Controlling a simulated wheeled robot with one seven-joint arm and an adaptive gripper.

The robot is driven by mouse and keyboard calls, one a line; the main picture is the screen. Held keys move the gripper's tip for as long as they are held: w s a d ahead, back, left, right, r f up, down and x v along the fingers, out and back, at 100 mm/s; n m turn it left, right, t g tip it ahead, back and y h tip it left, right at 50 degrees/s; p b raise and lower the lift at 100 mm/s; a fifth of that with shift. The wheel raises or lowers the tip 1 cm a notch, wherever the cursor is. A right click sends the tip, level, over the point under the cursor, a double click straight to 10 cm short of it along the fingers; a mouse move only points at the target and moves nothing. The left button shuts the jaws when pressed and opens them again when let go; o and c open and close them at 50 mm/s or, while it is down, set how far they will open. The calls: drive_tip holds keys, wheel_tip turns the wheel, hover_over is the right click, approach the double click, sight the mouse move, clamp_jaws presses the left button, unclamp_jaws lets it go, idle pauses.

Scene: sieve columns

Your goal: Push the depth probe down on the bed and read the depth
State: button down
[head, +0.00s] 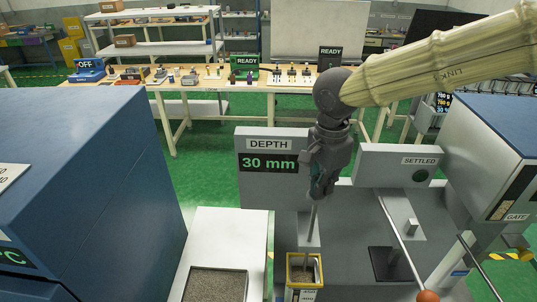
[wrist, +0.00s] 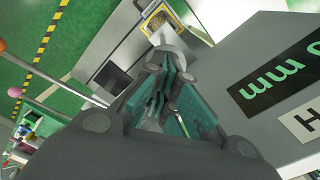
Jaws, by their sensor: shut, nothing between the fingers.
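The depth display (head: 268,163) is a grey panel marked DEPTH that reads 30 mm in green. It shows at an angle in the wrist view (wrist: 285,80). The depth probe (head: 312,222) is a thin upright grey rod just below my gripper (head: 319,192). Its lower end runs down toward the bed (head: 302,275), brown grains in a yellow-rimmed column. The column's top also shows in the wrist view (wrist: 184,18). My gripper points down with its fingers shut and empty, over the probe's top. The fingers hide that top, so I cannot tell whether they touch it.
A SETTLED panel (head: 407,166) with a dark round lamp stands to the right. A lever with an orange knob (head: 428,296) slants down at the lower right. A blue machine (head: 85,185) fills the left, with a white grain-filled tray unit (head: 222,233) beside it.

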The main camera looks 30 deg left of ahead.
wheel_tip(320, 180, up, 6)
drive_tip(key=p, duration=0.5)
drive_tip(key=shift+r, duration=1.45)
drive_tip(key=shift+s+a, duration=0.1)
